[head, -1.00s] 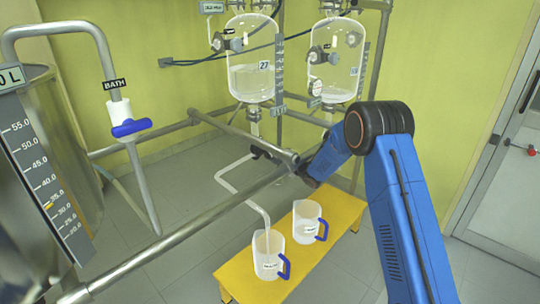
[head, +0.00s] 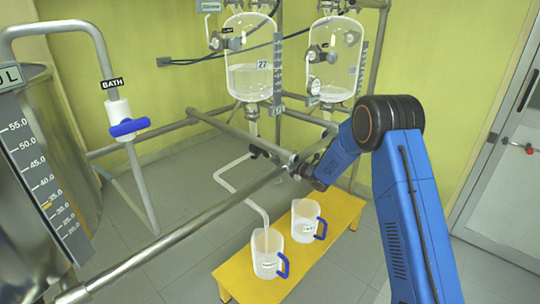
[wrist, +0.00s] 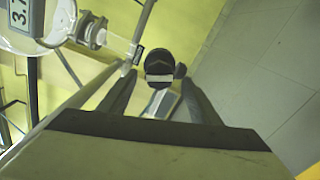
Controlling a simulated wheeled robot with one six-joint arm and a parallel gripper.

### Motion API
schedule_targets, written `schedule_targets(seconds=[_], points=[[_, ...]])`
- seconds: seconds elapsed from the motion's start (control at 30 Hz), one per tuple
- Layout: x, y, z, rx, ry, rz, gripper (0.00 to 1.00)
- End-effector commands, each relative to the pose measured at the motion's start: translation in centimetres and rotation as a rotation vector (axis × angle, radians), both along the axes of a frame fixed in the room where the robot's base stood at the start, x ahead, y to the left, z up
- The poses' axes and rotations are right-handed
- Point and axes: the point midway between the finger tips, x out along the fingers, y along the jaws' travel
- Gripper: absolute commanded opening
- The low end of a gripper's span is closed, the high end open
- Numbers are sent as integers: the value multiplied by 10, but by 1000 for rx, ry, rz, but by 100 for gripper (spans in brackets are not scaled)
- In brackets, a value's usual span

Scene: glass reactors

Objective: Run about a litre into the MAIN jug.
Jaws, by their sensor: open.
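A clear jug with a blue handle (head: 267,264) stands on the yellow bench, below the end of a bent pipe (head: 240,195). A second such jug (head: 303,231) stands behind it to the right. Their labels are too small to read, so I cannot tell which is MAIN. The left glass reactor (head: 249,80) holds clear liquid and has a black valve handle (head: 258,152) below it. The right reactor (head: 332,85) stands beside it. In the wrist view my gripper (wrist: 157,88) is open, its fingers either side of a black round knob with a white band (wrist: 159,66); contact is unclear.
A horizontal steel rail (head: 180,245) crosses in front of the reactors, close to my gripper. A steel tank with a level scale (head: 40,160) and a BATH pipe with a blue valve handle (head: 129,127) stand at left. The yellow bench (head: 235,277) holds the jugs.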

Motion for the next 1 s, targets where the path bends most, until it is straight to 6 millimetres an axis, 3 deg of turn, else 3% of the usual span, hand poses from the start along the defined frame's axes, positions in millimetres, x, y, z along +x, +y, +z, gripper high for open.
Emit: schedule_targets(seconds=[0.53, 0.73, 1.0], points=[[-66, -85, 0, 0, 2, -2, 57], [-79, -102, -1, -1, 2, -2, 57], [-83, -106, -1, 0, 1, 0, 57]])
